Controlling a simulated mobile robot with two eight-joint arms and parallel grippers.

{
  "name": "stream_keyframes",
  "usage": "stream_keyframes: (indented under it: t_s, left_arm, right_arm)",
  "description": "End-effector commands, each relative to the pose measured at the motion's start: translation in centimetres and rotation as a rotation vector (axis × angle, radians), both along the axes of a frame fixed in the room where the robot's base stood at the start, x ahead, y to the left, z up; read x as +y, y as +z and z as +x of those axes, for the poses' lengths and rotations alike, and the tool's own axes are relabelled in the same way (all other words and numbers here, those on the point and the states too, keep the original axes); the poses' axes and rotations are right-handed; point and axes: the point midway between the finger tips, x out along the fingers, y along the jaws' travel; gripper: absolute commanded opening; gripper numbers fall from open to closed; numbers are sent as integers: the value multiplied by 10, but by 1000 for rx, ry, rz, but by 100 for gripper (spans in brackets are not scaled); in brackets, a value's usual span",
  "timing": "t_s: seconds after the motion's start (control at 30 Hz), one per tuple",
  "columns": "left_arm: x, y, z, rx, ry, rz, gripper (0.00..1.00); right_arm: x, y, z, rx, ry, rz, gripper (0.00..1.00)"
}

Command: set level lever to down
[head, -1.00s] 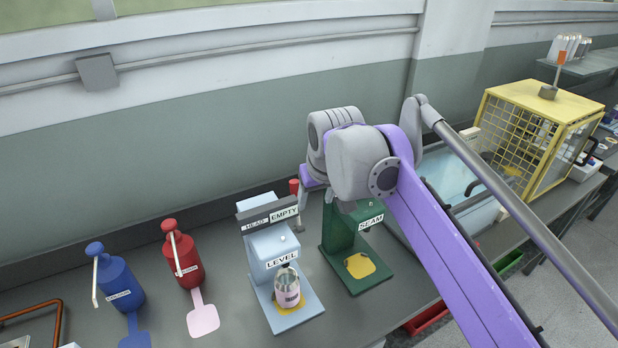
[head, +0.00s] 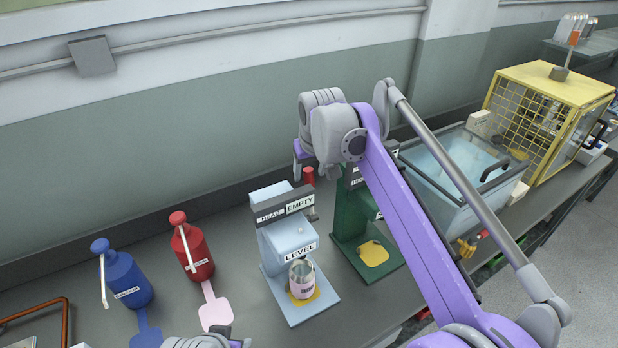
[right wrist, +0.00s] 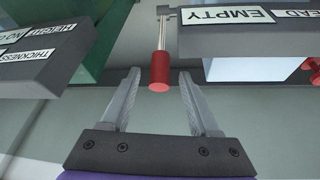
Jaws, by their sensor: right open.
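The light-blue level machine (head: 292,240) stands on the bench with a can (head: 302,279) on its base. Its lever has a red grip (head: 309,175), standing up at the machine's back right in the head view. In the right wrist view, the red grip (right wrist: 159,72) hangs on a thin metal rod between the two fingertips, with a gap on each side. My right gripper (right wrist: 158,78) is open around it, not closed on it. In the head view, my right gripper (head: 302,166) is beside the grip, its fingers mostly hidden.
The green seam machine (head: 350,220) stands close on the right, partly behind my right arm. Red (head: 194,252) and blue (head: 125,280) pump bottles stand to the left. A glass-lidded tub (head: 450,165) and a yellow cage (head: 550,95) are farther right. The wall is close behind.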

Motion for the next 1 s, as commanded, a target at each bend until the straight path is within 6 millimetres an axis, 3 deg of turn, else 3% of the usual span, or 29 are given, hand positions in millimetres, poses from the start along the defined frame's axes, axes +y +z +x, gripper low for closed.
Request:
stream_keyframes:
  t_s: [0.2,0.57,0.9,1.0]
  left_arm:
    - [0,-2,-1,1,0,0,50]
    - [0,-2,-1,1,0,0,50]
    - [0,-2,-1,1,0,0,50]
    - [0,-2,-1,1,0,0,50]
  right_arm:
    - [3,-23,9,0,-1,0,62]
    - [3,-27,11,0,0,0,62]
    - [3,-27,11,0,0,0,1]
    - [3,-27,11,0,0,0,0]
